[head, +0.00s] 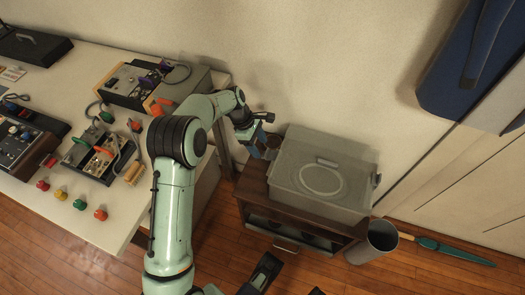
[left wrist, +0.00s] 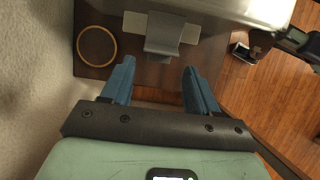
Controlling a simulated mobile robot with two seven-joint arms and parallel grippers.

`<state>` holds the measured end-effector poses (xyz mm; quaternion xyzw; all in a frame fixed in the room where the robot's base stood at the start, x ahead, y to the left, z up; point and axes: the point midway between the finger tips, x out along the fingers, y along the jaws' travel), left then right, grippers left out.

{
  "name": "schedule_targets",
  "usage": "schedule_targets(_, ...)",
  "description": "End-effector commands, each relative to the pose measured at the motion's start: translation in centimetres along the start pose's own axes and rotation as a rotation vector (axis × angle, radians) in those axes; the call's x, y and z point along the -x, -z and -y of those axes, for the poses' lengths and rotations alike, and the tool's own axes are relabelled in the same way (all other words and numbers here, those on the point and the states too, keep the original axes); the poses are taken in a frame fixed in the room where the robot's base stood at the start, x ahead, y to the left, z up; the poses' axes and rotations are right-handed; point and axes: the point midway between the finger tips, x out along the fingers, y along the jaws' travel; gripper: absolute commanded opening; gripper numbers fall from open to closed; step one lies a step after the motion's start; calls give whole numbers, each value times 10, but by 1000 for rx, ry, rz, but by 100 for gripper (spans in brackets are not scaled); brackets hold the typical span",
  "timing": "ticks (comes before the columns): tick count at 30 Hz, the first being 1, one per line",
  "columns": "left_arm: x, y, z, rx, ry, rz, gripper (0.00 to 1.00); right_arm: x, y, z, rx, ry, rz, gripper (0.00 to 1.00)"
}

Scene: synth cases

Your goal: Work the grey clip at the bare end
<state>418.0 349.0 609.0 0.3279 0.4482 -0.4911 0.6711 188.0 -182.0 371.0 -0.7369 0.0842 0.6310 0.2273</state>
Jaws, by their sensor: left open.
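A grey lidded box (head: 318,178) stands on a dark wooden stand (head: 253,189). In the left wrist view, the box (left wrist: 225,8) is cut off by the top edge. A grey clip (left wrist: 165,36) is on the box end facing my left gripper, in front of a paler plate (left wrist: 190,34). I cannot tell if it is fastened. My left gripper (head: 264,135) is at the box's left end; in its wrist view (left wrist: 157,72) its blue fingers are open and empty, with the clip ahead between them, apart from both. Another grey clip (head: 376,180) shows at the box's right end.
A tan ring (left wrist: 97,46) lies on the stand, left of the clip and close to my left finger. The wall is close behind. A metal bin (head: 372,243) stands on the floor at right. A cluttered white table (head: 60,213) is at left.

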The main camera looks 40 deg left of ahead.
Motion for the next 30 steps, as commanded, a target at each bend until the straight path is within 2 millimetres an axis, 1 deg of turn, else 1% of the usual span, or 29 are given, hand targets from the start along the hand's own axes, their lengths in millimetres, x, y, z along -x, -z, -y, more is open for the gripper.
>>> schedule_targets(1,-11,0,0,0,3,0,60,-5,-5,-4,-4,-6,16,60)
schedule_targets(6,-27,0,0,0,1,0,60,-10,-14,-11,-12,-19,44,60)
schedule_targets(10,-32,0,0,0,0,0,60,-11,-16,-13,-14,-23,53,60)
schedule_targets(17,-32,0,0,0,0,0,60,-11,-17,-13,-15,-24,55,60)
schedule_targets(18,-32,0,0,-1,0,0,53,-11,-17,-13,-15,-24,55,60)
schedule_targets(20,-32,0,0,-1,0,0,34,-11,-17,-13,-15,-24,55,60)
schedule_targets(21,-32,0,0,0,0,0,20,-11,-17,-13,-14,-24,55,60)
schedule_targets(22,-32,0,0,-1,0,0,16,-11,-17,-13,-14,-24,54,60)
schedule_targets(27,-32,0,0,-1,0,-5,16,-9,-15,-12,-13,-21,49,60)
schedule_targets(30,-30,-2,0,-2,0,-21,16,-4,-9,-6,-8,-12,30,60)
